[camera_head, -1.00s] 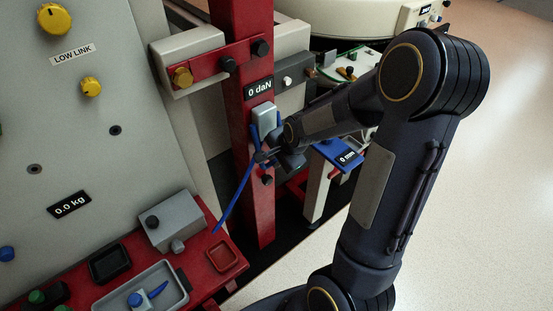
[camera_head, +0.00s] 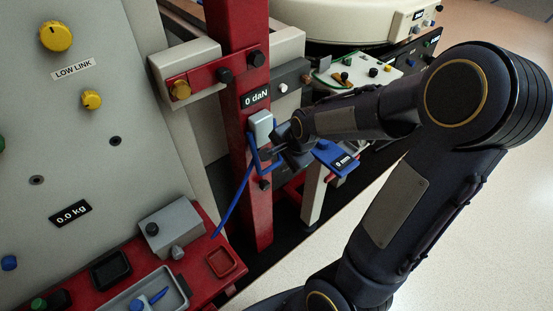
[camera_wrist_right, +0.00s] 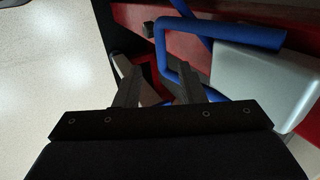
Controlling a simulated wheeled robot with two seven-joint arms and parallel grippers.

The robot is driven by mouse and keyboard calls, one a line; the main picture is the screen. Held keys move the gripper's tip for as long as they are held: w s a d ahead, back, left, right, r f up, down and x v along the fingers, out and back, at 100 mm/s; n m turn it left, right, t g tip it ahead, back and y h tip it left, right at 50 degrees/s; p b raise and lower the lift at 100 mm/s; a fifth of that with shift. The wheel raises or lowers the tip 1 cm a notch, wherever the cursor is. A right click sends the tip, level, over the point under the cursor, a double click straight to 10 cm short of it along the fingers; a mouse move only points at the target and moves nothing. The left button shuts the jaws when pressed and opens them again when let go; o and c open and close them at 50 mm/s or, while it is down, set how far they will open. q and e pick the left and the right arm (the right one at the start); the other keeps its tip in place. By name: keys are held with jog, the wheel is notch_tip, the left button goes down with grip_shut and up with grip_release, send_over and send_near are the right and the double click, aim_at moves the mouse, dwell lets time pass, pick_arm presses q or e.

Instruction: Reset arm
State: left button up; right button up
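My right gripper (camera_head: 280,154) is at the red upright, just right of a blue bent handle (camera_head: 252,158) on a pale grey block (camera_head: 261,126). In the right wrist view the two fingers (camera_wrist_right: 155,76) stand apart, with nothing clearly held. The blue handle (camera_wrist_right: 222,31) shows beyond them, close to the right finger, with the silver-grey block (camera_wrist_right: 262,85) at right. I cannot tell whether finger and handle touch. A long blue rod (camera_head: 232,202) slants down from the handle. My left gripper is not in view.
The red upright (camera_head: 250,205) bears a "0 daN" display (camera_head: 256,98). A blue plate (camera_head: 335,158) reading "0 mm" is just right of my gripper. A grey panel (camera_head: 95,140) and a red bench (camera_head: 205,262) with trays fill the left. Open floor (camera_head: 495,235) lies right.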

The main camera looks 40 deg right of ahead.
jog(key=shift+s+r, duration=0.15)
jog(key=shift+r, duration=0.15)
jog(key=s+a+r+n+y+p, duration=0.1)
jog(key=s+a+r+n+p, duration=0.4)
jog(key=s+r+n, duration=0.2)
jog(key=s+a+r+n+y+p, duration=0.2)
jog(key=s+a+r+n+p, duration=0.4)
jog(key=s+r+n, duration=0.2)
notch_tip(320, 180, up, 4)
jog(key=shift+s+a+r+n, duration=0.1)
jog(key=shift+s+a+n, duration=0.2)
jog(key=shift+s, duration=0.9)
